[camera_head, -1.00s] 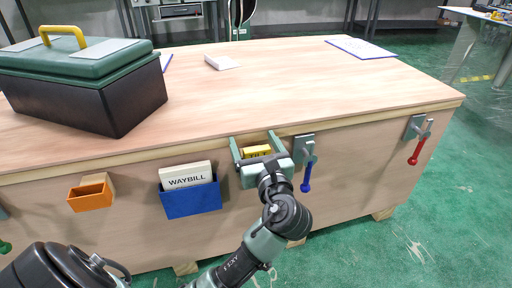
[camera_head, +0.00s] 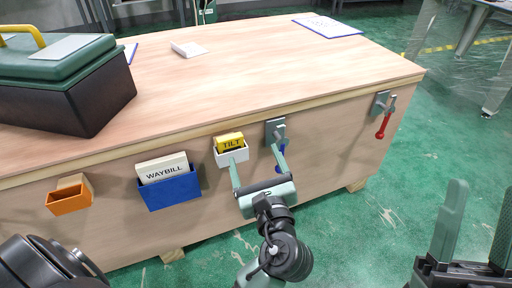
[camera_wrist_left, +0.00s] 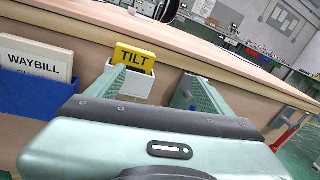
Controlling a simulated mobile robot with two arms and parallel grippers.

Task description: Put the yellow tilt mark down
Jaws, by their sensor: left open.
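The yellow tilt mark (camera_head: 230,141), lettered TILT, stands in a small white holder (camera_head: 232,157) on the front side of the wooden crate (camera_head: 300,140). In the left wrist view the mark (camera_wrist_left: 134,58) stands upright with its lower part hidden inside the white holder (camera_wrist_left: 136,86). My left gripper (camera_head: 258,163) is open and empty, in front of the crate and a little below and right of the mark, apart from it. My right gripper (camera_head: 484,190) is at the right edge, open with nothing between its fingers.
A blue holder with a WAYBILL card (camera_head: 164,168) and an orange holder (camera_head: 70,198) hang to the left. A blue-handled latch (camera_head: 276,134) is close to the right, a red-handled one (camera_head: 382,112) further right. A toolbox (camera_head: 60,85) stands on top.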

